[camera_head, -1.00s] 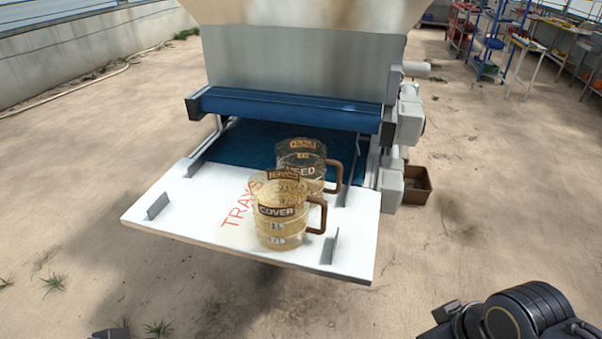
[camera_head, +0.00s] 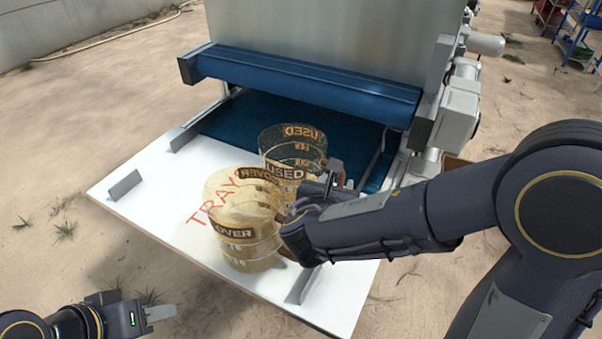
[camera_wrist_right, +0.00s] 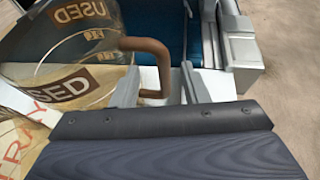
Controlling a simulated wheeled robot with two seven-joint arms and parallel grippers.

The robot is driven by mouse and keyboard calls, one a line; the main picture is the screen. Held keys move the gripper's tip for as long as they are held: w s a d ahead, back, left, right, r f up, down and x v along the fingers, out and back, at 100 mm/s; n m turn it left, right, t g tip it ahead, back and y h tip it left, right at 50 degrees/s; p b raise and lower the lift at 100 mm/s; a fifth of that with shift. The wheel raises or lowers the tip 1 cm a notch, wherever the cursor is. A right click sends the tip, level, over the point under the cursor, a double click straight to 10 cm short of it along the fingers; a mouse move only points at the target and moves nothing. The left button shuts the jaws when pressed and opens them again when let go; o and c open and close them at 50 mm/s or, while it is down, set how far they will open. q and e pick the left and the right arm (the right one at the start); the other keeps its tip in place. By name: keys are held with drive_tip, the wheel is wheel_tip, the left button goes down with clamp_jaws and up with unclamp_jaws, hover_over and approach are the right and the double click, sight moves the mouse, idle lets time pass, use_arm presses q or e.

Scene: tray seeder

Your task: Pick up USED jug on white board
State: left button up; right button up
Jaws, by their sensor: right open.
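The USED jug (camera_head: 290,142) is clear with a dark label and stands upright at the back of the white board (camera_head: 150,170), by the blue belt. In the right wrist view the USED jug (camera_wrist_right: 75,60) fills the upper left. Its brown handle (camera_wrist_right: 152,50) reaches down between the fingers of my open right gripper (camera_wrist_right: 160,75); I cannot tell whether they touch it. In the head view my right gripper (camera_head: 334,175) is just right of the jug, and the handle is hidden. My left gripper (camera_head: 158,312) is at lower left, off the board; its opening is unclear.
The COVER jug (camera_head: 245,235), holding tan material, stands in front of the USED jug, close to my right wrist. Small metal guides (camera_head: 124,186) stand on the board. A blue roller (camera_head: 300,82) crosses behind. The board's left part is clear.

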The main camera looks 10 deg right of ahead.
sight(341, 178)
drive_tip(key=x, duration=0.6)
drive_tip(key=shift+w+d+f, duration=0.15)
drive_tip(key=shift+w+d, duration=0.05)
drive_tip(key=shift+d, duration=0.05)
